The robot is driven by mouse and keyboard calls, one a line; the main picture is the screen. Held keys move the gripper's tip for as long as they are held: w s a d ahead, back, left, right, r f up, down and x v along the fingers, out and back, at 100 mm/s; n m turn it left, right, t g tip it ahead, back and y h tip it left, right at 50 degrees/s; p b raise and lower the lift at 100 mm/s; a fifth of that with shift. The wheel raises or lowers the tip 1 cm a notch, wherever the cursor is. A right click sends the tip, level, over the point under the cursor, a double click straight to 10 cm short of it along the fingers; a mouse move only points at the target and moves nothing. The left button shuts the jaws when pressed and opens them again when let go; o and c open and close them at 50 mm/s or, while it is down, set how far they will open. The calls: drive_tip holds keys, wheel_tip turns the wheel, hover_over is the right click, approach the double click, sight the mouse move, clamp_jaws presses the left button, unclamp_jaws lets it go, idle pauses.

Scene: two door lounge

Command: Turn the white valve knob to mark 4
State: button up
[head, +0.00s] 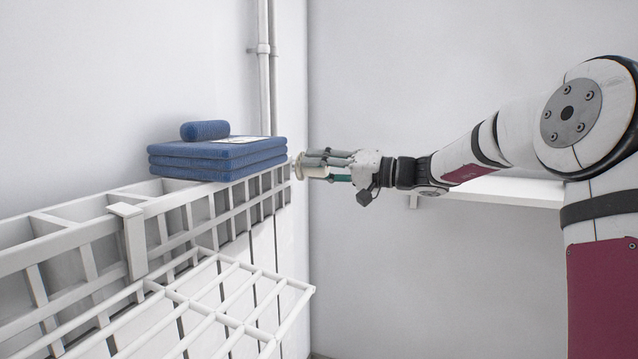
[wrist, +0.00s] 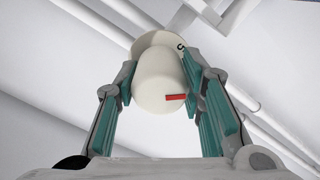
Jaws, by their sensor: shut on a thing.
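The white valve knob (wrist: 157,80) is in the middle of the wrist view, between my gripper's two teal-padded fingers. It has a red line on its end face, pointing to the right. A dark mark that looks like a 5 or an S shows on the collar behind the knob; the other marks are hidden. In the head view the knob (head: 300,166) shows as a small pale piece at the radiator's far end. My gripper (head: 318,165) reaches it from the right and is shut on it.
A white radiator (head: 60,246) runs along the left wall, with folded blue towels (head: 215,160) on top and a white wire rack (head: 240,300) in front. Pipes (head: 264,65) rise behind. A white shelf (head: 510,190) is on the back wall, behind my arm.

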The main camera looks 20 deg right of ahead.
drive_tip(key=shift+f+n+b, duration=0.1)
drive_tip(key=shift+n+b, duration=0.2)
drive_tip(key=shift+b, duration=0.2)
drive_tip(key=o, duration=1.1)
drive_tip(key=shift+o, duration=0.2)
drive_tip(key=v, duration=1.2)
